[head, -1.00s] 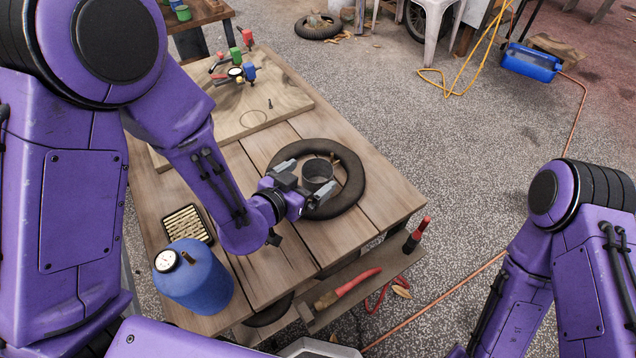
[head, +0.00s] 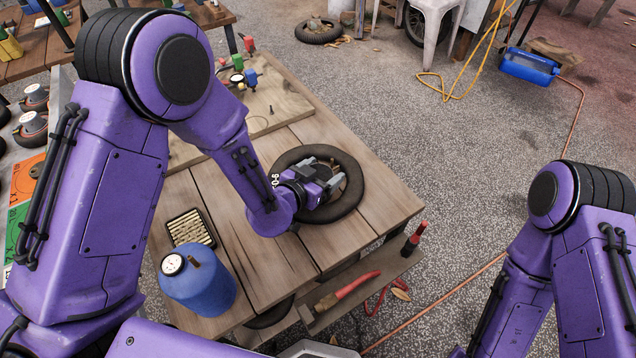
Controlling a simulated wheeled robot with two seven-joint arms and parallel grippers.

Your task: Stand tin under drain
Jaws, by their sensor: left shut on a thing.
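The grey tin (head: 325,172) stands inside the black tyre ring (head: 347,200) on the wooden cart top. It is largely hidden by my left gripper (head: 332,180), which is low over the ring with its fingers shut on the tin. The fitting cluster (head: 246,77), with red, green and blue parts and a gauge, sits on the pale board (head: 285,103). A drawn circle (head: 256,125) lies on the board near it. I cannot make out the drain itself. My right arm shows at the right, but its gripper is out of view.
A blue tank (head: 200,288) with a gauge and a tray of brass pieces (head: 190,229) stand left of the gripper. The front planks are clear.

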